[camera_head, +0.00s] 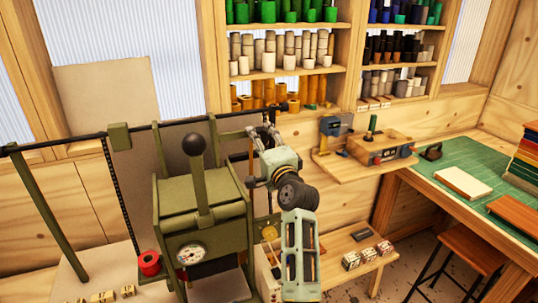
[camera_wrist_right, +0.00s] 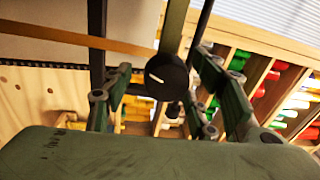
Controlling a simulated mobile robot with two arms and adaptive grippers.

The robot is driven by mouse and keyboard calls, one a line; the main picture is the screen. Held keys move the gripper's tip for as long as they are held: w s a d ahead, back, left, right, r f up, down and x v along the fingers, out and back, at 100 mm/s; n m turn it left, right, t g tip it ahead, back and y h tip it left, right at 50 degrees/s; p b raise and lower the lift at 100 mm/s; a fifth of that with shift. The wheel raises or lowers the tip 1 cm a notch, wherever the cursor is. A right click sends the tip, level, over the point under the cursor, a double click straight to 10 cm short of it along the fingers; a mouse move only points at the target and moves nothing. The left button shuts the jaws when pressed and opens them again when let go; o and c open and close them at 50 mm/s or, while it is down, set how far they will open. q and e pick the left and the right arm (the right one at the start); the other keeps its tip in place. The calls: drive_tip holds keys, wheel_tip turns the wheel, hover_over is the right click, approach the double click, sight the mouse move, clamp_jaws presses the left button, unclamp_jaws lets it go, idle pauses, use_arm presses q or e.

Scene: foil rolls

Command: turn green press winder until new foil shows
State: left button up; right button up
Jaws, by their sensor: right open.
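The green press (camera_head: 203,210) stands left of centre in the head view, with a ball-topped lever and a round dial. A dark round knob (camera_wrist_right: 167,77), which looks like the winder's, sits between my right gripper's fingers in the wrist view. My right gripper (camera_head: 262,130) is open at the press's upper right side. Its fingers (camera_wrist_right: 165,90) stand apart on both sides of the knob, with gaps showing; I cannot tell the depth between them. A tan strip (camera_wrist_right: 75,35), possibly foil, runs toward the knob from the left. My left gripper is not in view.
A red roll (camera_head: 148,263) lies left of the press. Shelves of coloured rolls (camera_head: 285,50) line the back wall. A small wall shelf (camera_head: 345,170) with tools is to the right, and a low bench (camera_head: 355,262) holds small boxes. A green-topped table (camera_head: 470,170) stands far right.

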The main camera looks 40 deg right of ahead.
drive_tip(key=v, duration=1)
drive_tip(key=shift+s, duration=0.3)
drive_tip(key=shift+a+f, duration=0.2)
drive_tip(key=shift+f, duration=0.05)
